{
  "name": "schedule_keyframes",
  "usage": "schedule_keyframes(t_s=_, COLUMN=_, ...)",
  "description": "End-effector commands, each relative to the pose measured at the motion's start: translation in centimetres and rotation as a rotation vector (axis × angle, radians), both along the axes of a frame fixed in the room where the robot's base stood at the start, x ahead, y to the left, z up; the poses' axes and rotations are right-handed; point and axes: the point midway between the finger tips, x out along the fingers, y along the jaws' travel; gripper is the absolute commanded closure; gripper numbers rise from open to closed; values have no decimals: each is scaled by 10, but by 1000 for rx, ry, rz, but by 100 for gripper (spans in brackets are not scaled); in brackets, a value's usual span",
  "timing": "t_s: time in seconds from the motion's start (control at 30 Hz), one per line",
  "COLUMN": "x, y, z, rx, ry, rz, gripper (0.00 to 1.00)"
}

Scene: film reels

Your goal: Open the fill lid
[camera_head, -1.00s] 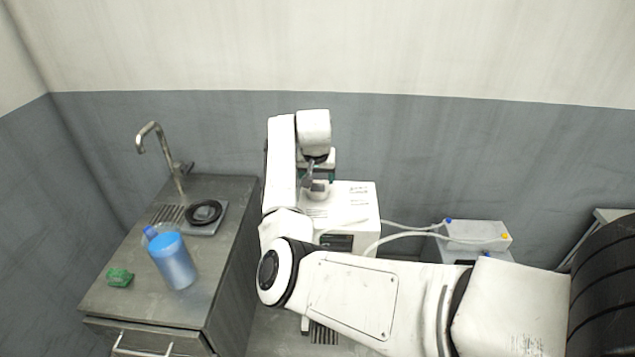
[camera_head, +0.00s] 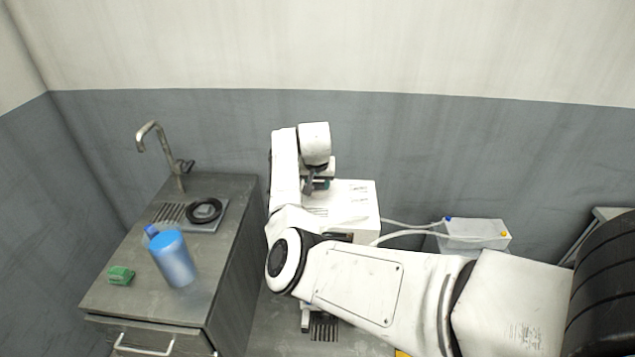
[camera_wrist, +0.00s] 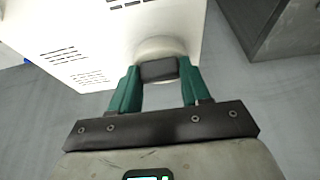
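The machine is a white box (camera_head: 352,205) in the middle of the head view, partly covered by my arm. In the wrist view its white vented casing (camera_wrist: 110,30) fills the upper left. A round white fill lid (camera_wrist: 160,47) sits at the casing's edge, with a dark grey block-shaped grip (camera_wrist: 158,70) in front. My gripper (camera_wrist: 159,72) has green fingers, one on each side of this grip, and they look pressed against it. In the head view my gripper (camera_head: 316,184) is over the top of the machine. The lid's hinge and underside are hidden.
A grey counter (camera_head: 225,265) at left holds a blue bottle (camera_head: 174,260), a green block (camera_head: 121,275), a black ring (camera_head: 204,210) and a faucet (camera_head: 150,135). Tubes (camera_head: 410,236) run from the machine to a grey-white box (camera_head: 475,236) at right. A wall stands behind.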

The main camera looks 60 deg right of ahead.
Motion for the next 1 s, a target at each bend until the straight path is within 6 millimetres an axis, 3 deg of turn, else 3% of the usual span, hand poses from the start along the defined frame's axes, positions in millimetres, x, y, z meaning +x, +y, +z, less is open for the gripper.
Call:
schedule_keyframes(t_s=0.47, x=1, y=0, z=0, rx=0, ry=-1, rz=1, gripper=100)
schedule_keyframes(t_s=1.0, x=3, y=-7, z=8, rx=112, ry=43, rz=1, gripper=100)
